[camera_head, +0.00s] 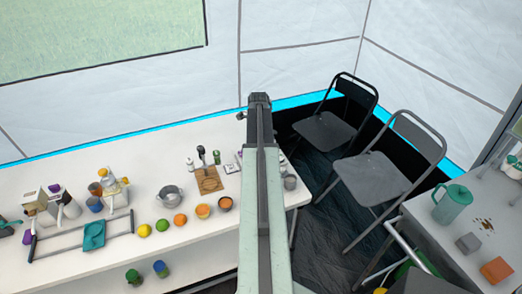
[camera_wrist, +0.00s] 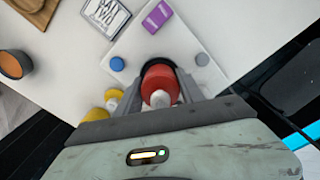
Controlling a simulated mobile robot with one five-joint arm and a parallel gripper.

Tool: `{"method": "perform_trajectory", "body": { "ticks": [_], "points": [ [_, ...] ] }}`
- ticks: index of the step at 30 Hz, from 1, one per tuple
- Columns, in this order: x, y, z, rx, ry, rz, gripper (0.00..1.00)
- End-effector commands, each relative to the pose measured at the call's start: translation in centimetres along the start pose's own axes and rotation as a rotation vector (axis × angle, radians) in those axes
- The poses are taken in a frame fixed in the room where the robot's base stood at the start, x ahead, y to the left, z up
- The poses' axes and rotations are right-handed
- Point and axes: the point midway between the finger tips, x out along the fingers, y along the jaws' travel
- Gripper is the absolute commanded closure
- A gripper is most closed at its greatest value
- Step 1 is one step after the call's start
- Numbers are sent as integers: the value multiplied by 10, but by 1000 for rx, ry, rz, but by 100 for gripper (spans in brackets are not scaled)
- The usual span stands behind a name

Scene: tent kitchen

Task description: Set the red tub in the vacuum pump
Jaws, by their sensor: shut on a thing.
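The red tub (camera_wrist: 160,79) is in the wrist view, between the two fingers of my gripper (camera_wrist: 158,92). My gripper is shut on it. A pale end of the tub faces the camera. A dark round edge shows just beyond the tub, over a white slab; I cannot tell whether the tub touches it. In the head view my arm reaches over the right part of the white table (camera_head: 150,160), and it hides the tub there. I cannot pick out the vacuum pump for certain in either view.
In the wrist view, a blue round piece (camera_wrist: 117,64), a purple block (camera_wrist: 158,16) and a yellow item (camera_wrist: 113,99) lie near the tub. A metal pot (camera_head: 169,196) and several fruits stand left of my arm. Two folding chairs (camera_head: 374,180) stand right.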

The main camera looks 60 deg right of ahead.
Motion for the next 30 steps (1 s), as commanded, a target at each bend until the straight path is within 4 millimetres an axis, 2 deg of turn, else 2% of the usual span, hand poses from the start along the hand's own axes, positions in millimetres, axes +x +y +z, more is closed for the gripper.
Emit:
{"method": "perform_trajectory", "body": {
  "ticks": [7, 24, 30],
  "points": [
    [6, 0, 0, 0, 0, 0, 78],
    [-12, 0, 0, 0, 0, 0, 78],
    [-12, 0, 0, 0, 0, 0, 78]
  ]
}}
